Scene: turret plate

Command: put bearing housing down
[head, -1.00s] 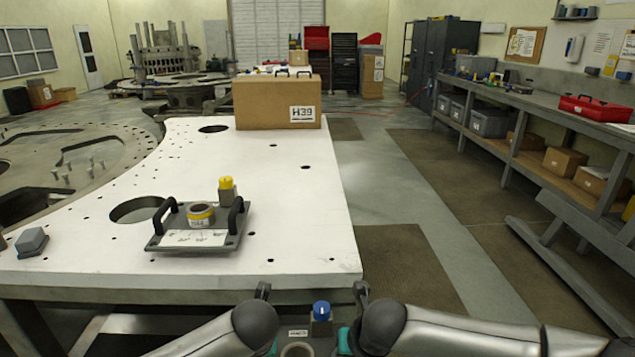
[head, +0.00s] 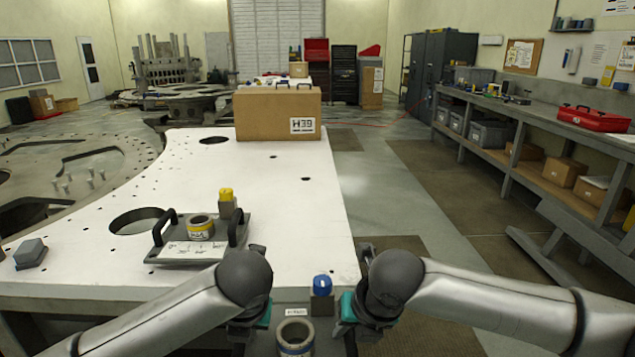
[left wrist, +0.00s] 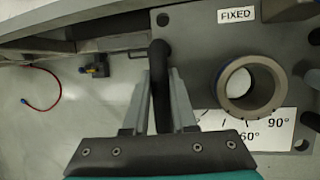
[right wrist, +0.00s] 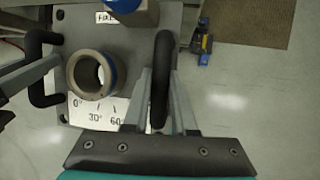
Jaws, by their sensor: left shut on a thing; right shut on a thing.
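The bearing housing is a grey plate with a "FIXED" label, angle marks and an upright ring (head: 295,337); a blue-topped block (head: 322,286) stands beside the ring. It hangs in front of the near edge of the white table (head: 290,220). My left gripper (left wrist: 161,105) is shut on one black handle of the plate (left wrist: 190,55). My right gripper (right wrist: 158,105) is shut on the opposite handle; the plate (right wrist: 125,45) shows there too. In the head view, my arms and the frame's lower edge hide most of the plate.
A similar yellow-marked plate (head: 185,254) with handles sits on the table's left part, beside a round hole. A grey hexagonal block (head: 30,254) lies at the near left corner. A cardboard box (head: 278,113) stands at the back. The table's right half is clear.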

